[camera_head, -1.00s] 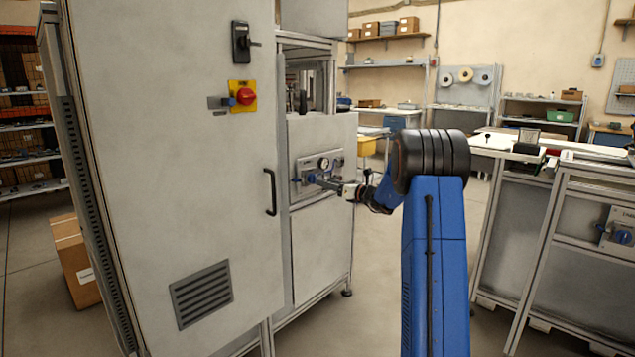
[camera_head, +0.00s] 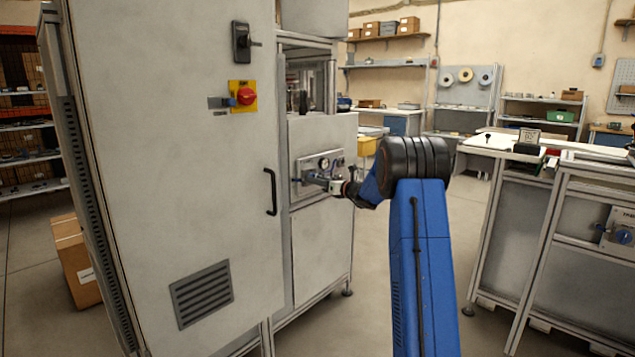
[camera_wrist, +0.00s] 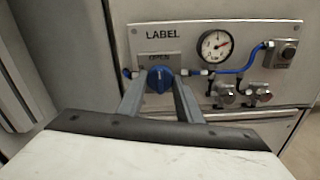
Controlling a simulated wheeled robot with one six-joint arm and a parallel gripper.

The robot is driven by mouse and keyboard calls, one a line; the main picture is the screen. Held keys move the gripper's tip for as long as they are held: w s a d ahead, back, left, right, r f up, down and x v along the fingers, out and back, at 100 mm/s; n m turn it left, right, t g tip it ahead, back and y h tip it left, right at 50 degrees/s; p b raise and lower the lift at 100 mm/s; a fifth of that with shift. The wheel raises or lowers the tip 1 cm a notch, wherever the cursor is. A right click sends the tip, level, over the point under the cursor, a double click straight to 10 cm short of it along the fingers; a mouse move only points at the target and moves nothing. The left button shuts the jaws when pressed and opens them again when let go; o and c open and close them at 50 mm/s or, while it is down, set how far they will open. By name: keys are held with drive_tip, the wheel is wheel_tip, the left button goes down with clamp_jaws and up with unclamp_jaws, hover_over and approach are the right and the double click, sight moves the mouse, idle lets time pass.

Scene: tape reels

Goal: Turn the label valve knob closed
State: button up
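The blue label valve knob (camera_wrist: 160,79) sits on a grey panel (camera_wrist: 290,35) marked LABEL, below a small plate (camera_wrist: 158,58) reading OPEN. In the wrist view my gripper (camera_wrist: 160,84) has its two fingers apart, one to each side of the knob. I cannot tell whether the fingers touch the knob. In the head view my gripper (camera_head: 318,180) reaches left to the panel (camera_head: 335,160) on the machine front. There the gripper largely hides the knob.
A round gauge (camera_wrist: 216,46), blue tubing and two small metal fittings (camera_wrist: 226,96) sit right of the knob. A large grey cabinet door with a black handle (camera_head: 271,192) stands to the left. Another bench with a blue knob (camera_head: 624,236) stands at the right.

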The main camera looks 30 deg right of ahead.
drive_tip(key=shift+n, duration=0.3)
drive_tip(key=n, duration=1.7)
drive_tip(key=shift+f+n, duration=0.1)
drive_tip(key=shift+n, duration=0.2)
idle(0.4)
drive_tip(key=o, duration=1)
drive_tip(key=shift+o, duration=0.2)
drive_tip(key=v, duration=1.7)
drive_tip(key=shift+s, duration=0.2)
